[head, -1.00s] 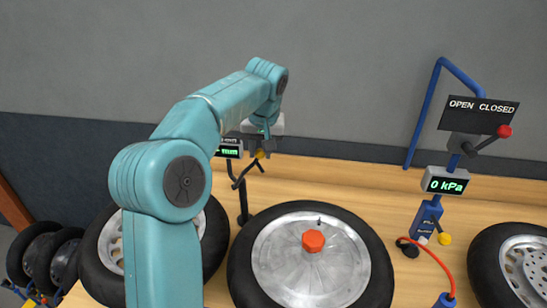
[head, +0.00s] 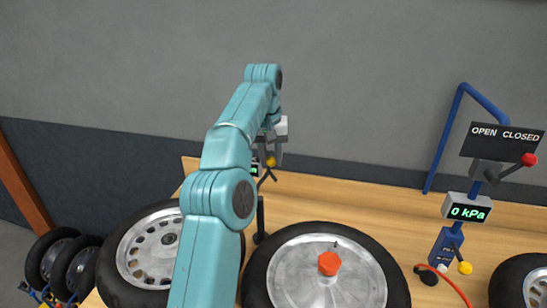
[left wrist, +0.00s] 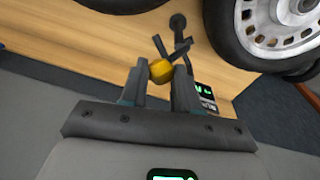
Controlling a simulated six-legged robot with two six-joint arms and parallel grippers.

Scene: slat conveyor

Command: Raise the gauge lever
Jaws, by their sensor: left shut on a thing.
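The gauge lever's yellow knob (head: 270,162) is at the back of the bench, above a dark post (head: 260,220). A small green display (head: 255,170) sits beside it, mostly hidden by my left arm. My left gripper (head: 267,157) is shut on the knob from above. In the left wrist view the yellow knob (left wrist: 160,70) sits between the two fingers of my left gripper (left wrist: 160,78), with dark rods beyond it. My right gripper is not in view.
A wheel with a red cap (head: 329,263) lies in front of the post, and another wheel (head: 150,250) lies left of it. At right stand a 0 kPa display (head: 467,212) and an OPEN CLOSED sign (head: 503,138) with a red-knobbed lever (head: 529,159).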

